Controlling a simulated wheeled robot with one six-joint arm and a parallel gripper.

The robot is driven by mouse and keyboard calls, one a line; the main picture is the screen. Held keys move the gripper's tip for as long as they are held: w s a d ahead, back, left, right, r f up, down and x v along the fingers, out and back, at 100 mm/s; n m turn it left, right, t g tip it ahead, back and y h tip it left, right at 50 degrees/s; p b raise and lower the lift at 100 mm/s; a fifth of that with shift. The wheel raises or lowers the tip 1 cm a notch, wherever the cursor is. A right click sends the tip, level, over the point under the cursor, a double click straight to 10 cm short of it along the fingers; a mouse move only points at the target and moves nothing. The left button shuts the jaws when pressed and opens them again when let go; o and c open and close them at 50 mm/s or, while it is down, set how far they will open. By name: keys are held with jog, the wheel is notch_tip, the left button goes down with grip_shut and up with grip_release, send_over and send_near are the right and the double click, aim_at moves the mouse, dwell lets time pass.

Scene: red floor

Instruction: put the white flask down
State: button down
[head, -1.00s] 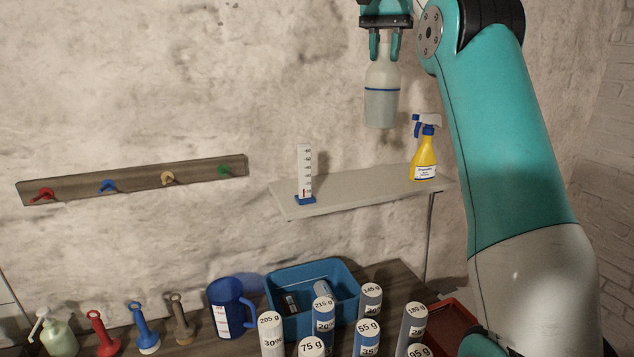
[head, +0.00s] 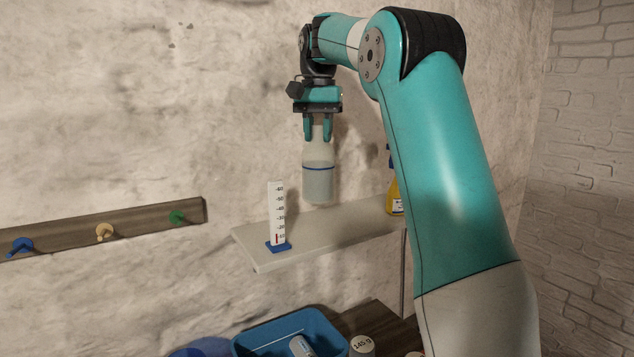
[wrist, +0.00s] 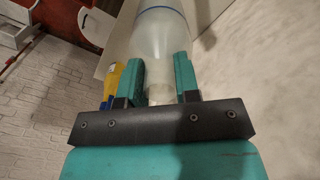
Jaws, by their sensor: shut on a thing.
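The white flask (head: 318,181) is a translucent bottle with a blue line around it. It hangs upright in my gripper (head: 318,134), whose two teal fingers are shut on its neck. Its bottom is close above the pale wall shelf (head: 334,235) in the head view; I cannot tell whether it touches. In the wrist view the flask (wrist: 163,35) extends away between the fingers (wrist: 160,82).
A white scale marker on a blue base (head: 277,246) stands on the shelf left of the flask. A yellow spray bottle (head: 394,197) stands at the right, partly behind my arm. A blue bin (head: 262,343) is below. Shelf between them looks clear.

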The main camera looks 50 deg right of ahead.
aim_at(319, 171)
notch_tip(319, 171, down, 9)
jog(key=shift+r+p, duration=0.2)
jog(key=shift+p, duration=0.2)
jog(key=c, duration=0.8)
grip_release()
jog(key=shift+f, duration=0.1)
jog(key=shift+c, duration=0.2)
